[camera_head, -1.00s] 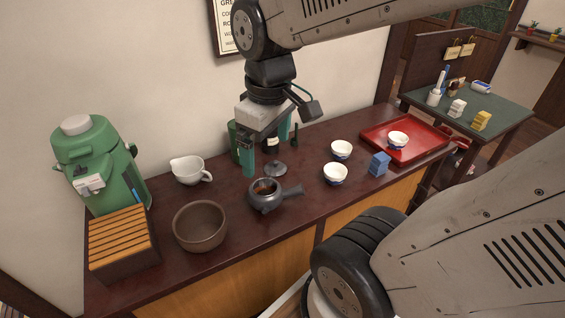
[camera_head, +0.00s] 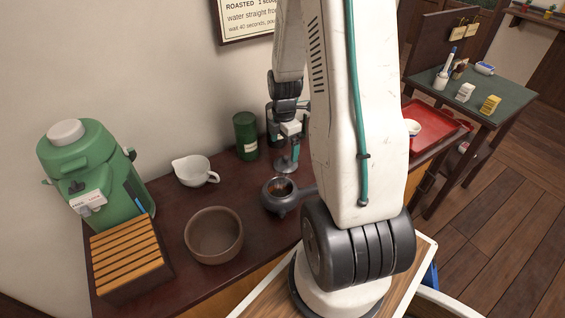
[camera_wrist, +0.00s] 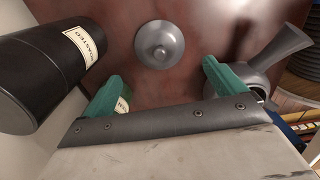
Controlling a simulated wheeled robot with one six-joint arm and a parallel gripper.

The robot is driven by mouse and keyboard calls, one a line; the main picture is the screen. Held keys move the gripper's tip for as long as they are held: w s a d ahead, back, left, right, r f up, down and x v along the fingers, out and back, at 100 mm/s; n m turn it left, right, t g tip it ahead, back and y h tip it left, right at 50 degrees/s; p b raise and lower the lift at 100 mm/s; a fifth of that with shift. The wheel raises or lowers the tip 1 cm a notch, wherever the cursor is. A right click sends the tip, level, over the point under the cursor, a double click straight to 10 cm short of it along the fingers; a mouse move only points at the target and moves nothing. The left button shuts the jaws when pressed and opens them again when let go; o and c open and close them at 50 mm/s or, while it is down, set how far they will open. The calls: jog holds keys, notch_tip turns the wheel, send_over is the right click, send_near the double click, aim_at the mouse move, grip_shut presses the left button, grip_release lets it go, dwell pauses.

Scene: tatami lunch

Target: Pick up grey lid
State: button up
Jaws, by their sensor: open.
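The grey lid (camera_wrist: 159,45) is a round disc with a knob on top, lying flat on the dark red-brown counter in the wrist view. It also shows in the head view (camera_head: 286,167), partly covered by my gripper. My gripper (camera_wrist: 162,74) has two teal fingers spread apart, with nothing between them. In the wrist view the lid lies beyond the fingertips, roughly centred between them. The fingers are apart from the lid in the wrist view. In the head view my gripper (camera_head: 290,146) is low over the lid, partly hidden in shadow.
A grey teapot (camera_wrist: 253,66) with a side handle stands close by the right finger. A dark labelled canister (camera_wrist: 45,70) is close on the left. In the head view, a green canister (camera_head: 245,136), white pitcher (camera_head: 192,170) and brown bowl (camera_head: 214,236) stand left of my arm.

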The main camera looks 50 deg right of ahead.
aim_at(286, 157)
jog(key=f, duration=0.6)
jog(key=shift+s+d+f, duration=0.15)
jog(key=shift+d+f, duration=0.2)
jog(key=shift+d, duration=0.05)
jog(key=shift+a, duration=0.1)
jog(key=c, duration=1.2)
